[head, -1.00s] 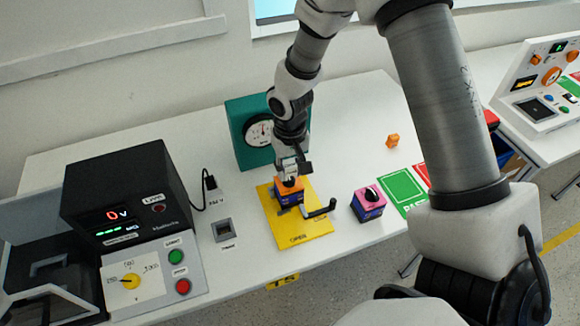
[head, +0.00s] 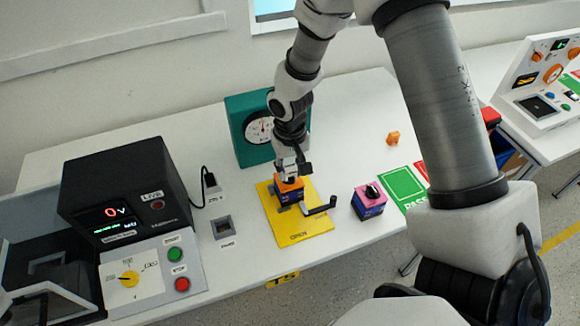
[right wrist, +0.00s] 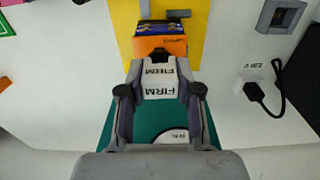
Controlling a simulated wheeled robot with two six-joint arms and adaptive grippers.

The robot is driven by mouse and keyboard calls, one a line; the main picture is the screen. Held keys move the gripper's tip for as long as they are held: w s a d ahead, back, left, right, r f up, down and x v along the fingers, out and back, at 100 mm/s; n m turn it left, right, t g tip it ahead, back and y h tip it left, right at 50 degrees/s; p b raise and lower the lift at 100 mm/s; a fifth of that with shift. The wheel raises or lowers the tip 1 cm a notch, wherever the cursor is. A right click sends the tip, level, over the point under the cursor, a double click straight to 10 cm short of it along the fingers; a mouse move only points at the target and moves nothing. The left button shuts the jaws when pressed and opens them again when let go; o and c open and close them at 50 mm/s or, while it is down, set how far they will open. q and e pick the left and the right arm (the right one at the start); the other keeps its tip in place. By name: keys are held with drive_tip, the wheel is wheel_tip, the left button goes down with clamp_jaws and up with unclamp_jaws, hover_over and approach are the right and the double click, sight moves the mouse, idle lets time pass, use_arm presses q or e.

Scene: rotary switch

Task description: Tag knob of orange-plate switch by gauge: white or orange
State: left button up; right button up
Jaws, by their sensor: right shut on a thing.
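The orange-plate switch (head: 289,191), a dark blue-purple box with an orange top, sits on the yellow fixture plate (head: 310,226). A small orange piece (head: 393,138) lies at the back right. My left gripper is out of view.
A pink-plate switch (head: 369,200) stands to the right of the fixture, near a green pass mat (head: 402,190). A dark lever (head: 320,207) lies on the yellow plate. A black meter (head: 120,190) with buttons and a socket (head: 223,228) are to the left.

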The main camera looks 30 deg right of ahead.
drive_tip(key=shift+f+b, duration=0.3)
drive_tip(key=shift+f, duration=0.2)
drive_tip(key=o, duration=0.9)
drive_tip(key=shift+o, duration=0.2)
wheel_tip(320, 180, up, 12)
drive_tip(key=shift+r, duration=0.1)
wheel_tip(320, 180, up, 9)
drive_tip(key=p, duration=1)
hover_over(290, 166)
drive_tip(key=shift+b, duration=0.35)
